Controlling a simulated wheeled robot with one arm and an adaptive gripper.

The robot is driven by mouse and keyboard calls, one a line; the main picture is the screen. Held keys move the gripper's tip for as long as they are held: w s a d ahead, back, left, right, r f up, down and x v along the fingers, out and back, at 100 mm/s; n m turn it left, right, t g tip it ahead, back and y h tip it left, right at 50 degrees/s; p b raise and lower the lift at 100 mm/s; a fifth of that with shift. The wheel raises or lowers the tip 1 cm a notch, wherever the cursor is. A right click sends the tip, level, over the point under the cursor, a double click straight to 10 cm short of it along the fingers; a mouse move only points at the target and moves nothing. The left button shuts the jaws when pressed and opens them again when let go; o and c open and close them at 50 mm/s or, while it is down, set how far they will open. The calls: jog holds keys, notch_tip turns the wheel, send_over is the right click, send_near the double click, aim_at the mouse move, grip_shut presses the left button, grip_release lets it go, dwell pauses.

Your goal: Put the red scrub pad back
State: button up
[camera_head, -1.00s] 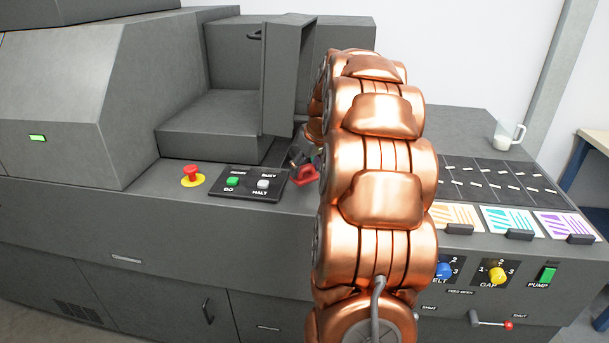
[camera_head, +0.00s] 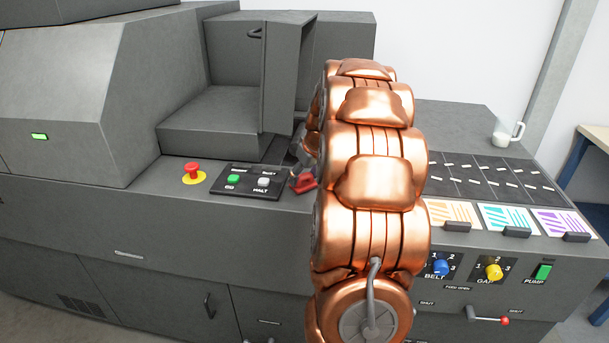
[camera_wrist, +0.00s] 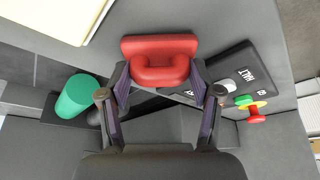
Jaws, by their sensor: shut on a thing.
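The red scrub pad (camera_wrist: 160,48) is a flat red block with a raised loop handle. In the wrist view, my gripper (camera_wrist: 160,82) has its two fingers on either side of that handle and is shut on it. In the head view the pad (camera_head: 304,184) shows just right of the black button panel, low over the machine's top. My gripper (camera_head: 300,162) is partly hidden there by my copper arm. I cannot tell whether the pad touches the surface.
The button panel (camera_head: 248,182) and red emergency knob (camera_head: 192,172) are left of the pad. An open grey door (camera_head: 287,75) stands behind. A green cylinder (camera_wrist: 78,95) is near my gripper. A clear mug (camera_head: 507,134) stands far right. Colored cards (camera_head: 508,220) lie along the right front.

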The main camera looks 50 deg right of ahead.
jog(key=o, duration=1.1)
jog(key=d+b+v, duration=0.1)
jog(key=b+v, duration=0.2)
jog(key=v, duration=0.9)
jog(key=s+a+f+g+y, duration=0.1)
jog(key=s+a+f, duration=0.1)
jog(key=a, duration=0.7)
jog(key=s+a+f+n+g, duration=0.1)
jog(key=s+a+f, duration=0.1)
jog(key=a, duration=0.7)
jog(key=s+a+f+g+y, duration=0.1)
jog(key=s+a+f, duration=0.15)
jog(key=a, duration=0.65)
jog(key=s+a+f+g, duration=0.1)
jog(key=s+a+f, duration=0.2)
jog(key=s, duration=0.3)
jog(key=s+a+f+g, duration=0.1)
jog(key=s+a+f, duration=0.1)
jog(key=s+a, duration=0.2)
jog(key=s+a+f+n+g+h, duration=0.1)
jog(key=s+a+f, duration=0.2)
jog(key=s, duration=0.6)
jog(key=shift+a+f, duration=0.3)
jog(key=shift+f, duration=0.05)
